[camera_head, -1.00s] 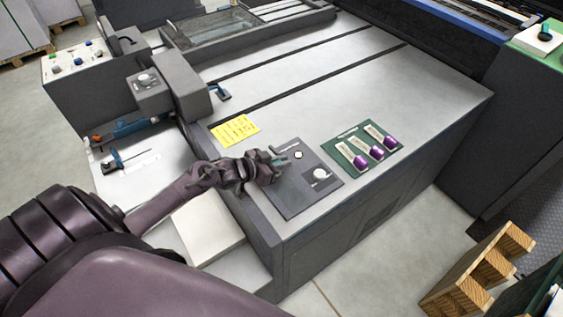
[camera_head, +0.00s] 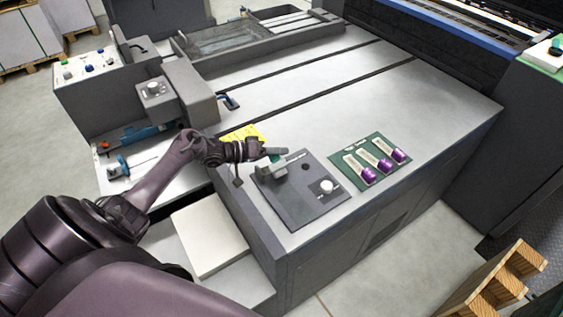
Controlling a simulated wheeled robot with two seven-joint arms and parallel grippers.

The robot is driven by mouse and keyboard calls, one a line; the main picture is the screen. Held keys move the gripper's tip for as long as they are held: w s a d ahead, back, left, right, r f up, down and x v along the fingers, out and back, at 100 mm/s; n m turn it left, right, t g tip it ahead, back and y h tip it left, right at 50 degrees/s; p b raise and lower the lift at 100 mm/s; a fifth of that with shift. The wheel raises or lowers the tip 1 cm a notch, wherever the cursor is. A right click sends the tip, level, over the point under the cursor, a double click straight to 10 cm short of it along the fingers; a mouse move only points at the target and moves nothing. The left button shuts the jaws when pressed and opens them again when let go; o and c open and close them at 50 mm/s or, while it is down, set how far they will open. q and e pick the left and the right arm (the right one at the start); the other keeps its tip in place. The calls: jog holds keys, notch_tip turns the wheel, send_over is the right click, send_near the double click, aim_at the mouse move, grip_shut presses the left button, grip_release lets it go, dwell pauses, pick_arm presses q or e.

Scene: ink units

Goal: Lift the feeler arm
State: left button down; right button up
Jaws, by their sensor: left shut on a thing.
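The dark control plate (camera_head: 290,205) lies on the front left of the grey machine top. My left gripper (camera_head: 272,156) is above the plate's back left corner, over a small grey bracket (camera_head: 271,172). It is shut on a short grey bar (camera_head: 282,151), which looks like the feeler arm and seems raised off the plate. The gripper hides much of the bar, and its exact tilt is hard to tell. The plate also has a small dark round spot (camera_head: 305,167) and a white knob (camera_head: 327,186). My right gripper is not in view.
A green board (camera_head: 356,149) with several purple-ended pieces lies right of the plate. A yellow note (camera_head: 243,134) is partly behind my gripper. A grey machine block (camera_head: 191,92) stands at the left. The middle of the machine top is clear.

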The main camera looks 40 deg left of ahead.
pick_arm(q)
jog(key=shift+w+a+n+h+b, duration=0.25)
jog(key=shift+a+n+b, duration=0.25)
jog(key=shift+n+b, duration=0.1)
jog(key=shift+w+a+n+h+b, duration=0.2)
jog(key=shift+a+n+h+b, duration=0.05)
jog(key=shift+a+n+b, duration=0.25)
jog(key=shift+w+a+r+b, duration=0.1)
jog(key=shift+w+a+b, duration=0.1)
jog(key=shift+a+b, duration=0.35)
jog(key=shift+w+a+b, duration=0.2)
jog(key=shift+a+b, duration=0.15)
jog(key=shift+a, duration=0.15)
jog(key=c, duration=1.4)
grip_release()
jog(key=shift+f, duration=0.2)
jog(key=shift+c, duration=0.2)
jog(key=shift+s, duration=0.1)
